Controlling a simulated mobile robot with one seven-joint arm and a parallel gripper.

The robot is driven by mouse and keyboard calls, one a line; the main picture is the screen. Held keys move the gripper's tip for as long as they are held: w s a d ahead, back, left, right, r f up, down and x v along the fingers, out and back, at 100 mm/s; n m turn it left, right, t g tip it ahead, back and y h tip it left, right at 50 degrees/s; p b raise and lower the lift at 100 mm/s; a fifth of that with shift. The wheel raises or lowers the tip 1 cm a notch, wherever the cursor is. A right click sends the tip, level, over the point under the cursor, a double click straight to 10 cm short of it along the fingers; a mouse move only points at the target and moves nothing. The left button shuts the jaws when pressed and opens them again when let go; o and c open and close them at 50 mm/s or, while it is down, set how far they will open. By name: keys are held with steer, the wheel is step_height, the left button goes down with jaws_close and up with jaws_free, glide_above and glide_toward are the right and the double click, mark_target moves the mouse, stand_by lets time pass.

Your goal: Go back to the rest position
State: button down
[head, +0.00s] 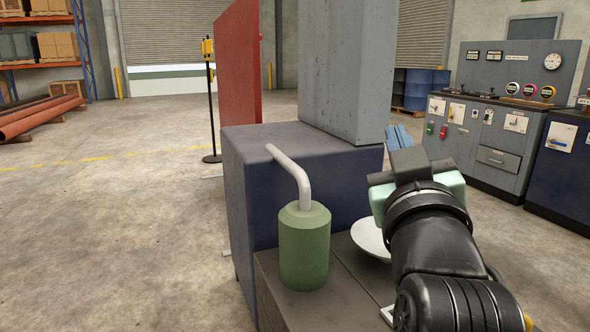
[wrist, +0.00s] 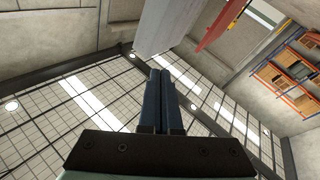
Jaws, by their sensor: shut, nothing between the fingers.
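My gripper (wrist: 160,76) is shut and empty, its two dark blue fingers lying side by side in the wrist view. They point up towards the ceiling and the far wall. In the head view my gripper (head: 398,135) is at the right, raised above the dark bench top (head: 335,290) and pointing away from me. A pale round flange (head: 368,240), perhaps part of the spool, is on the bench just left of my arm. My arm hides its right part.
A green canister with a bent grey spout (head: 304,250) stands on the bench, left of my arm. Behind it are a dark blue block (head: 245,195) and a tall grey column (head: 345,70). Control cabinets (head: 475,130) stand at the right. The floor at left is open.

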steer(key=s+a+r+m+t+y, duration=0.1)
steer(key=s+a+r+t+y, duration=0.45)
steer(key=s+a+r, duration=0.85)
step_height(320, 180, up, 34)
steer(key=s+t+h+p, duration=0.1)
steer(key=h+p, duration=0.1)
steer(key=p, duration=3.4)
steer(key=shift+s+m, duration=0.2)
steer(key=shift+m, duration=0.1)
steer(key=shift+a+r+t, duration=0.1)
steer(key=shift+t, duration=0.15)
